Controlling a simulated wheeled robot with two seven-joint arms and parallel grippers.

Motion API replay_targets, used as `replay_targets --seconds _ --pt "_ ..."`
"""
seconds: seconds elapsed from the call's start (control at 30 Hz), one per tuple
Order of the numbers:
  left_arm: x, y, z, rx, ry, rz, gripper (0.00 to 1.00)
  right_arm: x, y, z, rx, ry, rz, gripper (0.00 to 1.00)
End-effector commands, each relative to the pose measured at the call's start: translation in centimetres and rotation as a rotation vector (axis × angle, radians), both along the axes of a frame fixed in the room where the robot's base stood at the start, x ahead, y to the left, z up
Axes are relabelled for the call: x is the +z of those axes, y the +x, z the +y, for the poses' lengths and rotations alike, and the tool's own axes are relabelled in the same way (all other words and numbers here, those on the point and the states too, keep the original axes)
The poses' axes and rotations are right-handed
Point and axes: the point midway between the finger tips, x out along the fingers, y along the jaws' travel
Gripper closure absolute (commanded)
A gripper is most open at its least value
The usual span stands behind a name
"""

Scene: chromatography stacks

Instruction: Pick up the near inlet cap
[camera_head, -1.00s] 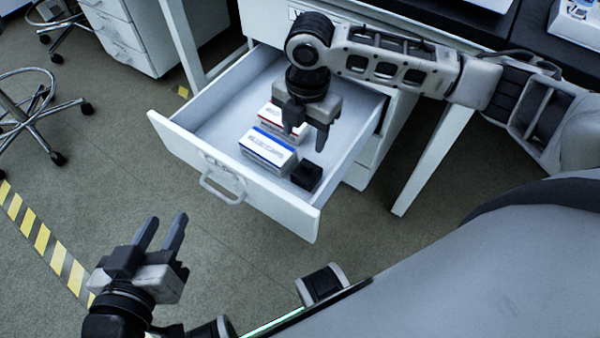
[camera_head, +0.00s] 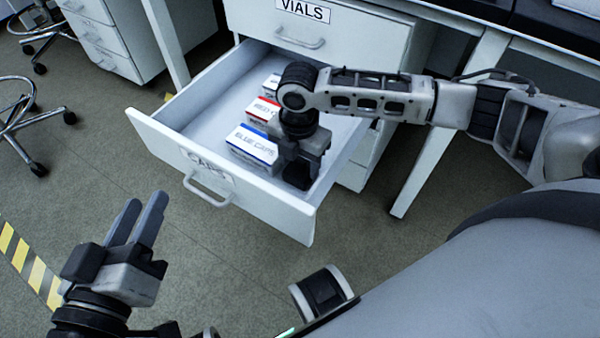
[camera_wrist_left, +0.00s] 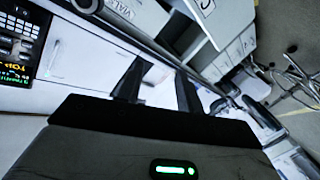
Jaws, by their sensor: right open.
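A small dark block (camera_head: 297,177), possibly the near inlet cap, is in the near right corner of the open drawer (camera_head: 165,133). It is mostly covered by my right gripper (camera_head: 302,165), which points down over it with open jaws. I cannot tell whether the fingers touch it or stand around it. My left gripper (camera_head: 137,217) is open and empty, outside the drawer at the lower left of the head view. Its two fingers also show apart in the left wrist view (camera_wrist_left: 158,88).
In the drawer, a blue-labelled "BLUE CAPS" box (camera_head: 252,147) stands close left of my right gripper. A red-labelled box (camera_head: 262,110) and another white box (camera_head: 271,84) lie behind it. The drawer's left side is clear. A "VIALS" drawer (camera_head: 310,35) is shut above.

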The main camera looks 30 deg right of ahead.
Motion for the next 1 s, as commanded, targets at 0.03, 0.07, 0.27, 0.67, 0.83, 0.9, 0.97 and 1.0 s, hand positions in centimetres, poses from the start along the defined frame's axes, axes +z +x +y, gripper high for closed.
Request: replay_targets --seconds 0.03,0.07,0.27,0.67,0.83,0.9,0.97,1.0 --pt "-0.4 0.0 -0.1 -0.003 -0.034 -0.009 0.64 -1.6 0.0 0.0 0.001 -0.001 0.001 0.44" --pt "-0.2 0.1 -0.2 -0.005 -0.045 -0.019 0.64 -2.1 0.0 0.0 0.001 -0.001 0.002 0.44" --pt "1.1 0.6 -0.1 -0.001 -0.056 -0.087 0.64 -3.3 0.0 0.0 0.000 0.000 0.000 0.44" --pt "1.2 0.6 0.0 -0.001 -0.055 -0.087 0.64 -3.1 0.0 0.0 0.001 0.000 0.000 0.72" --pt "1.4 0.6 0.0 0.000 -0.054 -0.086 0.64 -2.8 0.0 0.0 0.001 0.000 -0.001 0.72" --pt "1.7 0.6 -0.1 -0.003 -0.050 -0.081 0.64 -2.0 0.0 0.0 0.001 0.000 -0.001 0.72" --pt "1.9 0.5 -0.1 -0.006 -0.042 -0.067 0.64 -1.0 0.0 0.0 0.002 0.000 -0.002 0.72" --pt "2.0 0.4 -0.1 -0.008 -0.035 -0.051 0.64 -0.1 0.1 0.0 0.002 0.000 -0.004 0.72"
